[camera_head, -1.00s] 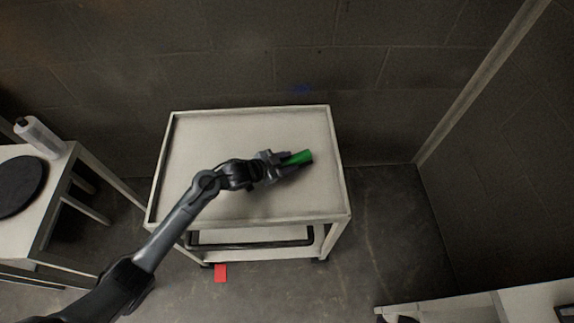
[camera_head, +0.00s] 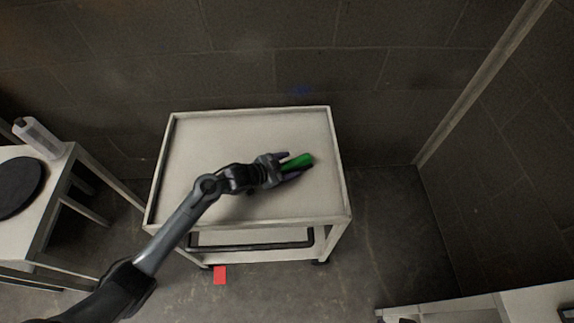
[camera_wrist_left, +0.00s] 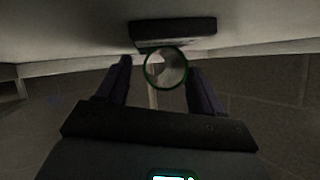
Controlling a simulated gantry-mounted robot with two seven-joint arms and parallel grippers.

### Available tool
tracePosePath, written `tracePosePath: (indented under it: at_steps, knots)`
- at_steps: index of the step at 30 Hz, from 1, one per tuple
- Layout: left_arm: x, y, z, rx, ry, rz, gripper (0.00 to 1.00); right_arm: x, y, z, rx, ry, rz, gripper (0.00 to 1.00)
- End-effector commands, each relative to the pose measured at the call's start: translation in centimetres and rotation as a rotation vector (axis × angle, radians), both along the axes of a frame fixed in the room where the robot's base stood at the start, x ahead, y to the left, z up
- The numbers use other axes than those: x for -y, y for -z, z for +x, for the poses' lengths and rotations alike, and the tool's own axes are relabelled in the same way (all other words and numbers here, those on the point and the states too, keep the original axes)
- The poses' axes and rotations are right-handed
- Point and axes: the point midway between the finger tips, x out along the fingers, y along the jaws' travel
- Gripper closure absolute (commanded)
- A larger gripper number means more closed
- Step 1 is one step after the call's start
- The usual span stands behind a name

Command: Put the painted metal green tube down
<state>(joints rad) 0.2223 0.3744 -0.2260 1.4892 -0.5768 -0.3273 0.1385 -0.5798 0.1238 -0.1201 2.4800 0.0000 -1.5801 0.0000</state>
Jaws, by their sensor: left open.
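The green tube (camera_head: 298,161) lies over the right part of the cart's top, between the spread fingers of my left gripper (camera_head: 296,165). In the left wrist view the tube (camera_wrist_left: 165,67) shows end-on as a green ring with a hollow, pale inside. The left gripper's fingers (camera_wrist_left: 160,85) stand on either side of it with gaps, so the gripper is open. A dark block (camera_wrist_left: 172,33) sits close beside the tube in the wrist view. Whether the tube touches the cart top cannot be told for sure. My right gripper is not in view.
The pale cart (camera_head: 215,135) has a rimmed top that is otherwise clear. Block walls stand behind and right.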

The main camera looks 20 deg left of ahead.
Motion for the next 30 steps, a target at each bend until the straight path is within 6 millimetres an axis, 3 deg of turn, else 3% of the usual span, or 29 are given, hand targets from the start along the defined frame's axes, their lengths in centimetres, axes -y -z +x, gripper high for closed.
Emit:
tracePosePath:
  at_steps: [5, 21, 30]
  knots:
    - [-0.6, -0.7, -0.8, 0.000, 0.000, 0.001, 0.33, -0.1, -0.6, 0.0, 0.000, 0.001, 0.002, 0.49]
    - [-4.9, -4.8, -7.6, -0.001, 0.001, 0.002, 0.33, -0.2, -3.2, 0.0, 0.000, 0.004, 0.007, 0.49]
    - [-5.6, -5.5, -9.2, -0.005, -0.008, 0.005, 0.33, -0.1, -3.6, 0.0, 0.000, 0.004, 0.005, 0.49]
